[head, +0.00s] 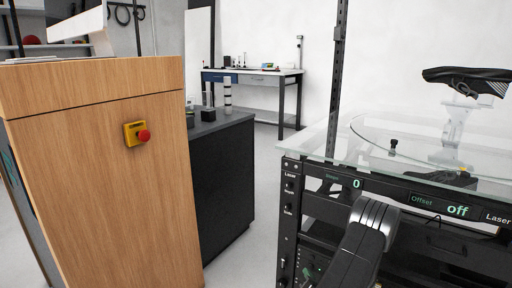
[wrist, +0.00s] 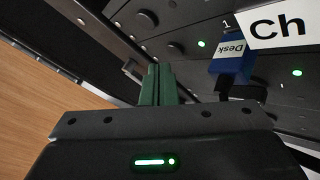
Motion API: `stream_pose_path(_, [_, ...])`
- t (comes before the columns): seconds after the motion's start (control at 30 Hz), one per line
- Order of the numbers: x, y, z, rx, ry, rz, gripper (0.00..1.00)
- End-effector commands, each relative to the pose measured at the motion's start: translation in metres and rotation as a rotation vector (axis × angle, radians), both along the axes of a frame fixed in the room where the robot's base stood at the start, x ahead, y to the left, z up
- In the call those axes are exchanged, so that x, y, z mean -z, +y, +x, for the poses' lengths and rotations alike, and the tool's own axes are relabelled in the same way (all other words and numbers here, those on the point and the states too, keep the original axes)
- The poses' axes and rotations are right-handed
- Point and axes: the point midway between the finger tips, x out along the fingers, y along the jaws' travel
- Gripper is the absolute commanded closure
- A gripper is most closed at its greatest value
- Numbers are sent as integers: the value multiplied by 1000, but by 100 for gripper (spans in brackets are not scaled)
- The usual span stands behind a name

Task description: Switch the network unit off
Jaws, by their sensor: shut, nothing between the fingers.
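My gripper (wrist: 161,72) shows in the wrist view as two green fingers pressed together, with nothing between them. The fingertips are close to a dark rack panel (wrist: 185,75) with lit green lights (wrist: 201,43) and round black knobs (wrist: 147,18). A small dark rectangular part (wrist: 133,69) sits just left of the fingertips; I cannot tell if it is a switch or if they touch. No label naming the network unit is readable. In the head view, my grey arm covers part of the black rack (head: 440,235) under the glass top.
A blue plug marked "Desk" (wrist: 231,55) and a white "Ch" label (wrist: 282,25) are right of the fingers. The rack's upper display reads "Offset off" (head: 457,210). A glass turntable (head: 400,140) carries a shoe (head: 468,78). A wooden cabinet with a red button (head: 144,136) stands left.

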Motion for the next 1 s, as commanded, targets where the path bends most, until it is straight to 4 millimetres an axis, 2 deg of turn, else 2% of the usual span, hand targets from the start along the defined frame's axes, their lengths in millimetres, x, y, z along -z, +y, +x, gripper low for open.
stream_pose_path(1.0, [0,-7,10,0,-2,-1,100])
